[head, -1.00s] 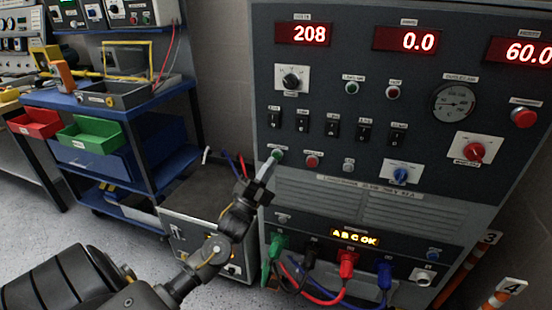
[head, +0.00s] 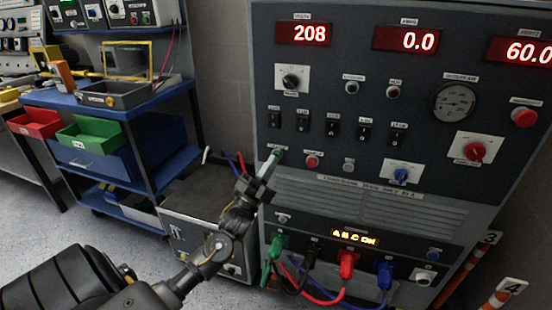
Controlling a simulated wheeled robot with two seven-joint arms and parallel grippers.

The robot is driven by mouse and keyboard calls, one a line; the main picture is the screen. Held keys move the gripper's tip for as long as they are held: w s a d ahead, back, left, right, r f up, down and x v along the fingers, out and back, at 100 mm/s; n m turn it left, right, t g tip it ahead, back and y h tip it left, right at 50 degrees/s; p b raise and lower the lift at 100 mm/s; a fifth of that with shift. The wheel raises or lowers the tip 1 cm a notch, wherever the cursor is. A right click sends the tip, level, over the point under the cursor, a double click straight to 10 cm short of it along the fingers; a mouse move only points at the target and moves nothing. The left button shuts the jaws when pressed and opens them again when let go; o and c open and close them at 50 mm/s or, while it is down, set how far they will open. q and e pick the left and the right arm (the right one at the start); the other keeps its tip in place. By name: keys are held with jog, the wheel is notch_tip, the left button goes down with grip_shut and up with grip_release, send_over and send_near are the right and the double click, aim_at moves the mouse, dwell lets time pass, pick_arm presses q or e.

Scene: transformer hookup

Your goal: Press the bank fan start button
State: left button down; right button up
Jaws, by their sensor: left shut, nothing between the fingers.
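A green push button (head: 279,154) sits on the front of the dark control panel (head: 300,215), at the left end of a row with a red button (head: 312,160). The labels there are too small to read, so I cannot confirm which one is the bank fan start button. My left gripper (head: 268,167) is shut and empty, its fingertips pointing up at the green button from just below left. I cannot tell whether they touch it. My right gripper is not in view.
Black rocker switches (head: 332,129) sit above the buttons, and a blue knob (head: 400,175) to the right. Coloured cables (head: 322,298) plug in at the panel's bottom. A grey box (head: 190,215) and blue cart (head: 125,170) stand at left.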

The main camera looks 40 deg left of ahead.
pick_arm(q)
jog(key=shift+w, duration=0.15)
jog(key=shift+s+d+p, duration=0.25)
jog(key=shift+s+p, duration=0.25)
jog(key=shift+s, duration=0.35)
jog(key=s+d+p, duration=0.2)
jog(key=s, duration=0.3)
jog(key=shift+s, duration=0.35)
